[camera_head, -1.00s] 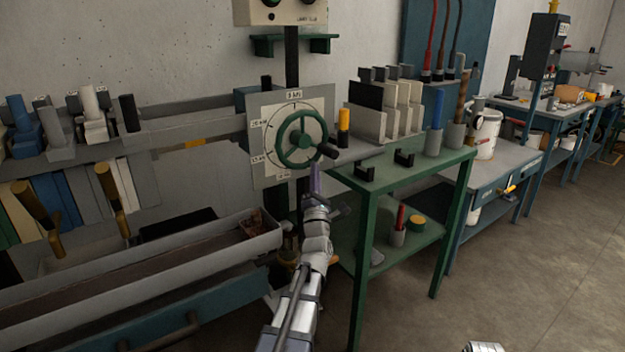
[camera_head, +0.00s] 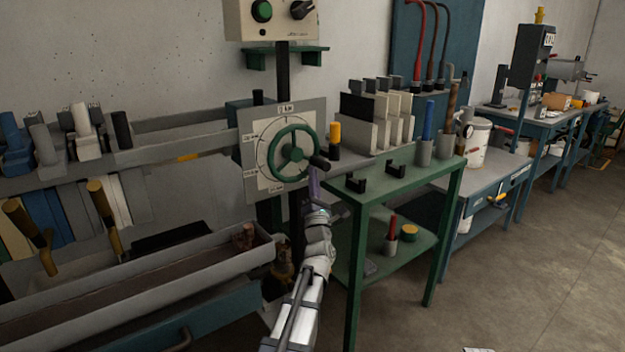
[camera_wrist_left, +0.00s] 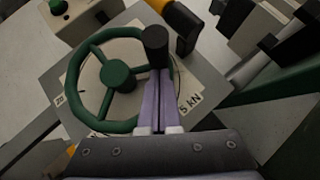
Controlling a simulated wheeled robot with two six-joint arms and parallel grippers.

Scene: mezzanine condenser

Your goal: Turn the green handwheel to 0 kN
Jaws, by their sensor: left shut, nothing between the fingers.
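The green handwheel (camera_head: 292,153) is mounted upright on a pale square dial plate (camera_head: 250,180) with small printed labels; the top one is too small to read surely. In the left wrist view the wheel (camera_wrist_left: 118,74) shows its green hub and spokes, and a label 5 kN (camera_wrist_left: 190,103) lies near the knob. The wheel's black knob (camera_head: 319,162) points right and slightly down. My left gripper (camera_head: 313,178) is shut and empty, its purple fingertips just below the knob; they look against or very near the knob (camera_wrist_left: 155,45) in the left wrist view.
A green table (camera_head: 400,190) with blocks, a yellow-topped post (camera_head: 334,132) and black brackets stands right of the wheel. A grey trough (camera_head: 150,280) runs along the lower left. A control box (camera_head: 270,20) hangs above. Open floor (camera_head: 500,290) lies at the right.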

